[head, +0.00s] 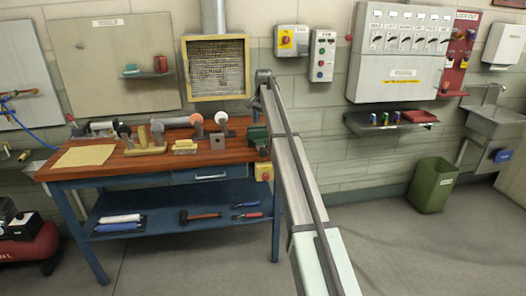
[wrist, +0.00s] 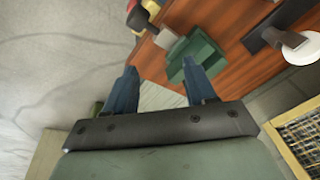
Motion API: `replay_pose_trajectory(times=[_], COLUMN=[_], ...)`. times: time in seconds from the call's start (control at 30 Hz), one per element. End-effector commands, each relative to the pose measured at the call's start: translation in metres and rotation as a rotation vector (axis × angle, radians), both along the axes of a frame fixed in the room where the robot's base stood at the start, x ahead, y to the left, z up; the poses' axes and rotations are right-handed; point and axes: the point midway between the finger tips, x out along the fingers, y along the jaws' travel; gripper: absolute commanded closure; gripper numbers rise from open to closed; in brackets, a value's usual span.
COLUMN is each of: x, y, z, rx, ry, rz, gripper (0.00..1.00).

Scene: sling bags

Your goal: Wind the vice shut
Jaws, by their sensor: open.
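The green vice (head: 257,136) is fixed at the right end of the wooden workbench, partly hidden by my arm in the head view. In the wrist view the green vice (wrist: 207,57) shows just beyond the fingertips, with the right finger overlapping it. A grey block (wrist: 180,48) is beside its green body. I cannot clearly make out the winding handle. My gripper (wrist: 159,66) is open, its two blue fingers apart, with nothing seen held between them. In the head view I cannot make out the fingers. Whether the right finger touches the vice is not clear.
The workbench top (head: 225,155) holds several tools left of the vice, including a mallet-like tool (head: 222,121). A yellow switch box (head: 263,171) is at the bench's right end. A framed mesh panel (head: 215,68) hangs above. The floor (head: 375,235) right of the bench is clear up to a green bin (head: 431,184).

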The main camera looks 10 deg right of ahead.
Motion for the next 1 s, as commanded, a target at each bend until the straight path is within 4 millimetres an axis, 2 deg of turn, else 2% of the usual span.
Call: replay_pose_trajectory(times=[0.03,0.13,0.3,0.5,0.77,1.0], x=[0.009,0.008,-0.009,-0.019,-0.019,-0.020], y=[0.000,0.000,0.000,0.001,0.001,0.001], z=[0.003,0.003,0.002,0.001,-0.005,-0.039], rx=[0.014,0.042,0.074,0.089,0.098,0.098], ry=[0.024,0.078,0.163,0.205,0.201,0.202], rz=[-0.064,-0.220,-0.508,-0.748,-0.837,-0.836], gripper=[0.45,0.45,0.45,0.45,0.45,0.45])
